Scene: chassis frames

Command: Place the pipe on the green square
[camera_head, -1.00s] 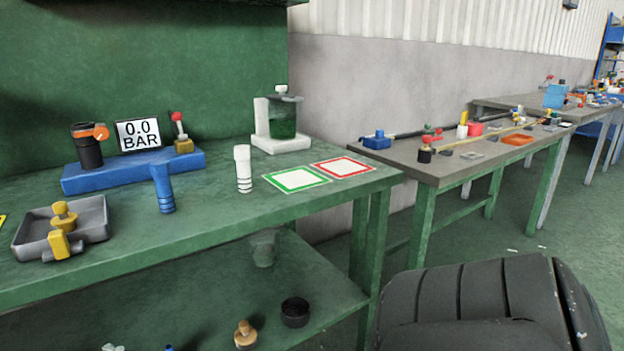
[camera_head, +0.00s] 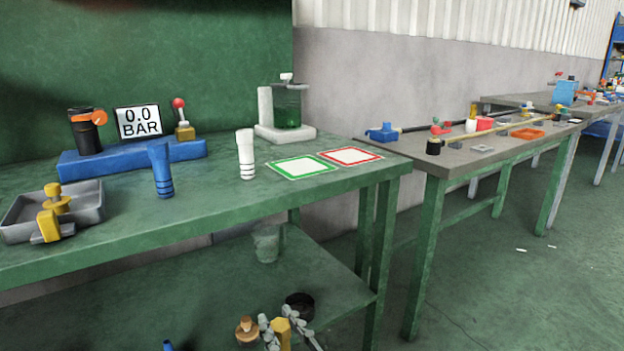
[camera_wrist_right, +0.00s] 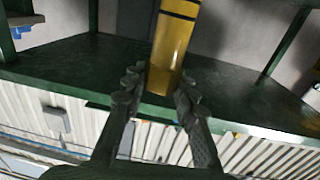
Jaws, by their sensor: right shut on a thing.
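My right gripper (camera_head: 286,322) shows at the bottom of the head view, in front of the lower shelf. It is shut on a yellow pipe (camera_head: 282,335). In the right wrist view the pipe (camera_wrist_right: 172,50) has dark bands near its upper end and sits between the two fingers (camera_wrist_right: 158,98); its far end is cut off by the frame. The green square (camera_head: 302,168) is a green-bordered white mat lying flat on the bench top, with nothing on it, above and apart from the gripper. My left gripper is not in view.
A white pipe (camera_head: 246,155) and a blue pipe (camera_head: 161,170) stand on the bench (camera_head: 215,205) left of the green square. A red-bordered square (camera_head: 351,157) lies to its right, and a pump-like device (camera_head: 288,105) stands behind. A grey tray (camera_head: 88,206) holds yellow parts.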

